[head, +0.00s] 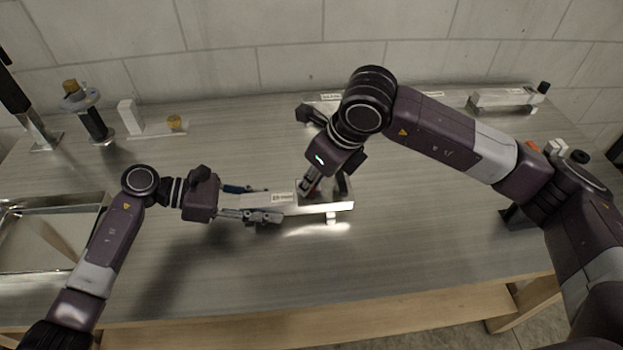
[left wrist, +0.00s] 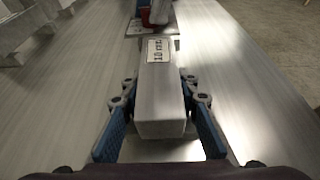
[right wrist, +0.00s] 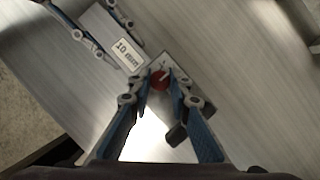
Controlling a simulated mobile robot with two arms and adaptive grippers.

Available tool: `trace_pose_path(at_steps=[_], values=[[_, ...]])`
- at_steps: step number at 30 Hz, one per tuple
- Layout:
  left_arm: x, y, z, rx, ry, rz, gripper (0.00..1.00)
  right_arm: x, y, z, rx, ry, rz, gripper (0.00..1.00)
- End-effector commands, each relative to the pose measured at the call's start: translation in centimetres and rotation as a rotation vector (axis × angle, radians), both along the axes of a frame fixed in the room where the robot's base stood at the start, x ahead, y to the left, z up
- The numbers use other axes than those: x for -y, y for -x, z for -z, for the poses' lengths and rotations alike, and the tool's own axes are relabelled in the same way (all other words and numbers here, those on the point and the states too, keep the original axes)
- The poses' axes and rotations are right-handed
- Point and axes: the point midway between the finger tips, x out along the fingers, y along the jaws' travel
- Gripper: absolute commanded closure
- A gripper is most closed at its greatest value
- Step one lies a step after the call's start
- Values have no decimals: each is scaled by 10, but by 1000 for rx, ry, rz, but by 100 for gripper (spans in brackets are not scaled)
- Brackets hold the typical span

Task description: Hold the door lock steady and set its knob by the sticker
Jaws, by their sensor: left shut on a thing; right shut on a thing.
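The door lock (head: 330,208) is a pale metal block lying on the bench near the middle. A white sticker reading "10 min" (left wrist: 162,50) is on its top face; it also shows in the right wrist view (right wrist: 126,54). My left gripper (head: 265,205) is shut on the lock's left end, with one finger along each side. The red knob (right wrist: 161,78) sits on the lock's plate beyond the sticker. My right gripper (right wrist: 163,82) reaches down from above and is shut on the knob, its fingertips on either side. The fingers partly hide the knob and its marks.
Another metal lock (head: 500,98) lies at the back right. A metal tray (head: 60,203) is at the left edge. Black-handled tools (head: 95,122) stand at the back left. The bench front is clear.

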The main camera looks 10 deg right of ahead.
Motion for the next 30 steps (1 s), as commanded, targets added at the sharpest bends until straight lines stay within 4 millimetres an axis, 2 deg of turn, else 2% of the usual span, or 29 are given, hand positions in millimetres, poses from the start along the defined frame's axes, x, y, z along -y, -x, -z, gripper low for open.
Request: trace_pose_path(at_steps=[5,6,11,18,22,26,30], values=[[0,1,0,-2,-1,2,100,1,-2,-1,5,1,2,100],[0,1,0,-2,-1,2,100,1,-2,-1,5,1,2,80],[0,1,1,-2,-1,2,100,1,-1,-1,3,0,0,64],[0,1,0,-2,-1,1,100,0,0,-1,2,0,-1,64],[0,1,0,-2,-1,1,100,2,1,-8,3,0,-1,64],[0,1,0,-2,-1,1,100,8,6,-28,6,0,-2,64],[0,0,0,-1,-1,1,100,17,14,-57,7,-1,0,64]])
